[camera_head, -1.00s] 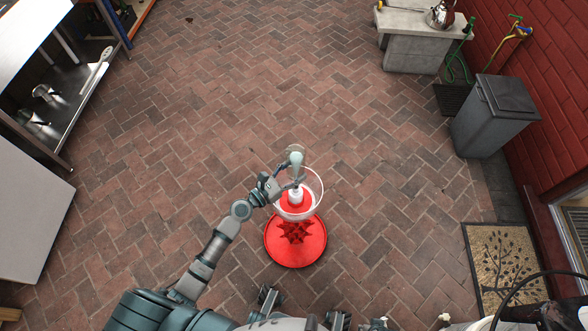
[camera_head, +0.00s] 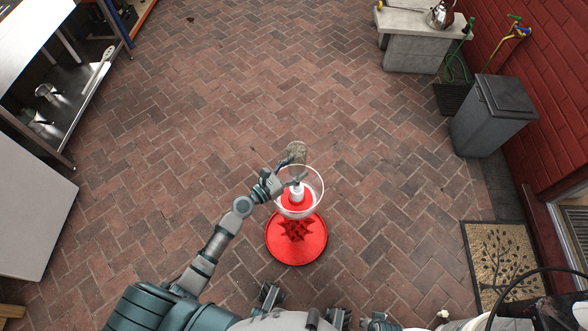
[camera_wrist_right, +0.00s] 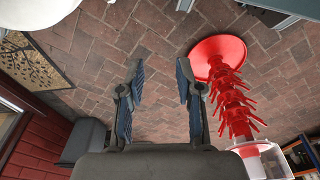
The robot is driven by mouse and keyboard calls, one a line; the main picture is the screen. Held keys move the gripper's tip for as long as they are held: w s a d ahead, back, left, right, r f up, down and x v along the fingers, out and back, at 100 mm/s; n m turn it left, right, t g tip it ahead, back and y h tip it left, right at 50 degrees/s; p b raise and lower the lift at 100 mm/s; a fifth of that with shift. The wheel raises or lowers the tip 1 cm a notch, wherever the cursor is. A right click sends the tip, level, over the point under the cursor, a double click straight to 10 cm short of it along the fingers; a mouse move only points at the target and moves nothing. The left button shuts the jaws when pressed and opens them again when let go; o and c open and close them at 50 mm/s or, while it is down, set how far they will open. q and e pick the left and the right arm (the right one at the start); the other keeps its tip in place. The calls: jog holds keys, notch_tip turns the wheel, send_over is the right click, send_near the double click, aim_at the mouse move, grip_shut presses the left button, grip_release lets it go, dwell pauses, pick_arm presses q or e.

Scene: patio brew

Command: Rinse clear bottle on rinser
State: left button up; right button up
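The clear bottle (camera_head: 296,152) is in the head view, its round base facing up toward the camera. It is tilted or upside down above the rinser, and its neck is hard to make out. My left gripper (camera_head: 289,173) is closed around the bottle's side, over the bowl's far rim. The rinser is a clear bowl (camera_head: 313,203) with a white nozzle (camera_head: 297,193), on a red bottle tree (camera_head: 296,246). In the right wrist view my right gripper (camera_wrist_right: 159,72) is open and empty, with the red tree (camera_wrist_right: 232,105) beside it.
The brick floor around the tree is clear. A metal shelf bench (camera_head: 70,95) stands at the left. A concrete counter (camera_head: 412,52), a grey bin (camera_head: 490,120) and a doormat (camera_head: 500,262) are at the right.

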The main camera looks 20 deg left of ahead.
jog(key=shift+w+r, duration=0.1)
jog(key=shift+r, duration=0.15)
jog(key=shift+f, duration=0.25)
jog(key=shift+s+f+b, duration=0.35)
jog(key=shift+f+b, duration=0.45)
jog(key=shift+r, duration=0.1)
dwell(0.4)
jog(key=shift+w+r+p, duration=0.2)
jog(key=shift+r+p, duration=0.35)
jog(key=shift+r, duration=0.05)
jog(key=shift+w+r+p, duration=0.2)
jog(key=shift+r+p, duration=0.3)
jog(key=shift+r, duration=0.1)
